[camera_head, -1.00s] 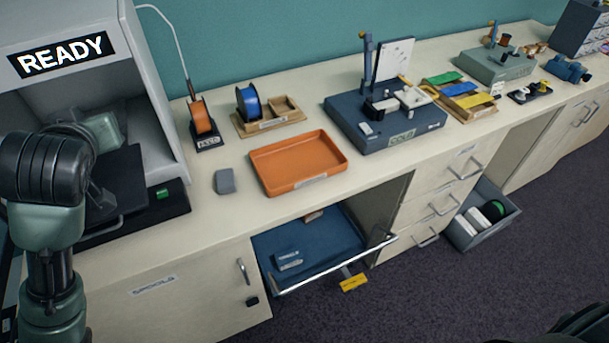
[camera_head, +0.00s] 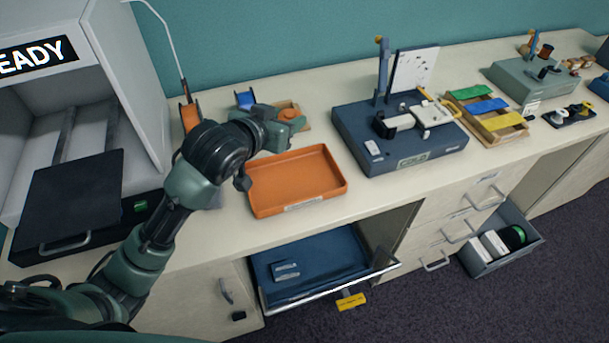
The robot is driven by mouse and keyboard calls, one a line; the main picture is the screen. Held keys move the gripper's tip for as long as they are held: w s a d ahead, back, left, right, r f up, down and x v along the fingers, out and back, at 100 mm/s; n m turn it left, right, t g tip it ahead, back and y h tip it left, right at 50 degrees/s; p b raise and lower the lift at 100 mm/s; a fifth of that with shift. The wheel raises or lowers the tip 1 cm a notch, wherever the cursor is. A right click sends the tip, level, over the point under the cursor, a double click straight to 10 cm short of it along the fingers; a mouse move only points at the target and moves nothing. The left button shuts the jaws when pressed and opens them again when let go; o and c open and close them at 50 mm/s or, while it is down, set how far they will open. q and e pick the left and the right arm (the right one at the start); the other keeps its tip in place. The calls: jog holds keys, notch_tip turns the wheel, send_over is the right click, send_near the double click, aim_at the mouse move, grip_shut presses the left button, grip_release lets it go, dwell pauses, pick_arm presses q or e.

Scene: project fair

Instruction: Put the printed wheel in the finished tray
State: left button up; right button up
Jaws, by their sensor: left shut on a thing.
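My left gripper (camera_head: 292,124) reaches in over the counter behind the orange tray (camera_head: 258,202), in front of the wooden spool holder. A small orange piece (camera_head: 291,114) shows at its jaws, and the gripper is shut on it; it looks like the printed wheel, though the gripper partly hides it. The piece is above the counter, outside the tray. The orange tray is empty. Its front label is too small to read. My right gripper is not in view.
The printer (camera_head: 130,75) stands at the left with its black plate (camera_head: 80,195) in front. A blue-grey fixture (camera_head: 360,135) stands right of the tray. An open drawer (camera_head: 320,270) juts out below the counter. A grey open bin (camera_head: 515,250) is lower right.

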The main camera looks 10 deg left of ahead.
aim_at(289, 187)
pick_arm(q)
notch_tip(289, 187, down, 20)
jog(key=shift+w+f+p, duration=0.15)
jog(key=shift+f+p, duration=0.05)
jog(key=shift+p, duration=0.3)
jog(key=shift+f, duration=0.2)
jog(key=o, duration=1.3)
jog(key=shift+r, duration=0.2)
jog(key=b+v, duration=0.1)
jog(key=v, duration=1.1)
